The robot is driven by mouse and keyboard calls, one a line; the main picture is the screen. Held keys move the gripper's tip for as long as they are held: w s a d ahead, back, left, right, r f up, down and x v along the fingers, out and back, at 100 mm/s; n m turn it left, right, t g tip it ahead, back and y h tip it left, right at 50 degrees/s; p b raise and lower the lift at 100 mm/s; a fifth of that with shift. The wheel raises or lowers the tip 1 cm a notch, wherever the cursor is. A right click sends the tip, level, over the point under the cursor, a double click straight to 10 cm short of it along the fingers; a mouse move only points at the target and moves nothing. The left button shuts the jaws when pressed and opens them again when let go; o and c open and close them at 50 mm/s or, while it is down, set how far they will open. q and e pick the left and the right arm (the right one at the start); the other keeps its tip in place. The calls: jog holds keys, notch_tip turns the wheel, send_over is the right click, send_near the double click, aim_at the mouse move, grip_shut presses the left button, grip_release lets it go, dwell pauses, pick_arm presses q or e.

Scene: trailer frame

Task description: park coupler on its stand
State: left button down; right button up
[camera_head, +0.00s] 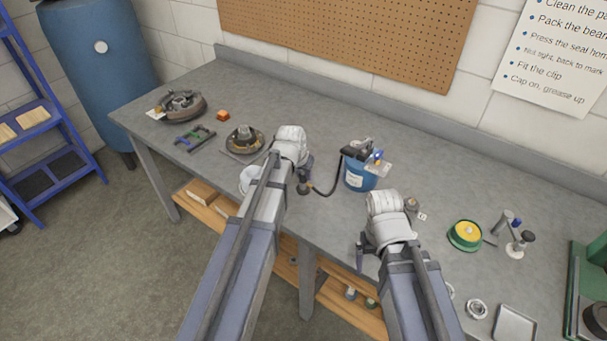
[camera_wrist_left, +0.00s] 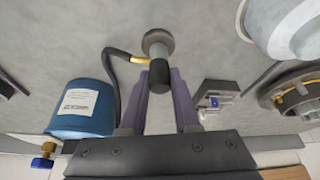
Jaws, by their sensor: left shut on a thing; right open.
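My left gripper (camera_head: 304,174) is shut on the black coupler (camera_wrist_left: 160,79) at the end of the black hose. The coupler sits between the two fingers in the left wrist view. A brass fitting (camera_wrist_left: 140,60) joins it to the hose (camera_wrist_left: 112,70). A grey round stand (camera_wrist_left: 157,41) with a flange is directly in line with the coupler; I cannot tell whether the coupler is seated in it. In the head view the coupler and stand area (camera_head: 304,188) is small and partly hidden by my gripper. My right gripper (camera_head: 365,248) is open near the bench's front edge.
The hose runs to a blue grease bucket (camera_head: 358,181) right of my left gripper. A hub (camera_head: 244,138) and a white container (camera_head: 250,178) are at its left. A yellow-green tin (camera_head: 465,234) and a metal tray (camera_head: 514,322) lie at the right. The back strip of bench (camera_head: 300,100) is clear.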

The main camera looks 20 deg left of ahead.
pick_arm(q)
jog(key=shift+c, duration=0.8)
grip_release()
notch_tip(320, 180, up, 7)
jog(key=p, duration=0.7)
pick_arm(e)
notch_tip(320, 180, up, 7)
pick_arm(q)
jog(key=shift+f, duration=0.1)
pick_arm(e)
jog(key=shift+f, duration=0.1)
pick_arm(q)
notch_tip(320, 180, down, 7)
jog(key=b, duration=0.7)
jog(key=shift+r, duration=0.2)
pick_arm(e)
notch_tip(320, 180, down, 7)
jog(key=shift+r, duration=0.15)
